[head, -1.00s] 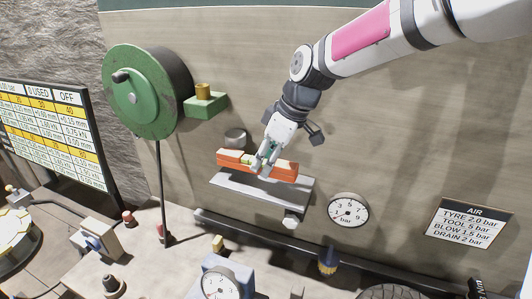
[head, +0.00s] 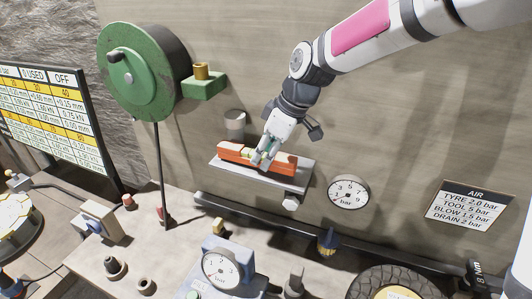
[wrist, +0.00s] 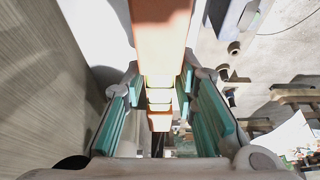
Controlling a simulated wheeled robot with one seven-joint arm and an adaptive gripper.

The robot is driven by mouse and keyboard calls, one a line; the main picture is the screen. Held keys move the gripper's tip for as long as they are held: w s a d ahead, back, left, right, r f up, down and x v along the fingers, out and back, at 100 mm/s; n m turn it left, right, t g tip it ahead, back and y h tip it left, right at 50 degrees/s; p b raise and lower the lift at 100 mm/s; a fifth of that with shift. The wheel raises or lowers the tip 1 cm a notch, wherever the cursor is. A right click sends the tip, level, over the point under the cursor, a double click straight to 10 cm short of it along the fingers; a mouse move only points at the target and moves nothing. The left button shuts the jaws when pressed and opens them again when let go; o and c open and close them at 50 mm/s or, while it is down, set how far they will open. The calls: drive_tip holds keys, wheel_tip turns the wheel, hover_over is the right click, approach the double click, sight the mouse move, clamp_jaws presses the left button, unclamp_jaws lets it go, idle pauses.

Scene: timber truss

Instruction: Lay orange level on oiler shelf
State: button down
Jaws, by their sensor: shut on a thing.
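The orange level (head: 284,163) is a long orange bar with a pale middle, lying lengthwise along the grey wall shelf (head: 262,177). It is on or just above the shelf top; I cannot tell whether it touches. My gripper (head: 264,156) is shut on the level near its middle, reaching down from the upper right. In the wrist view the level (wrist: 160,35) runs between the teal-padded fingers (wrist: 160,105). The fingers hide part of the level's middle. A grey cylinder (head: 235,122) stands behind the level's left end.
A green reel (head: 133,85) and a green bracket with a brass cup (head: 202,72) are on the wall to the upper left. A round gauge (head: 348,192) is right of the shelf. A bench (head: 150,255) with several fittings lies below.

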drive_tip(key=shift+f, duration=0.3)
drive_tip(key=c, duration=1.2)
unclamp_jaws()
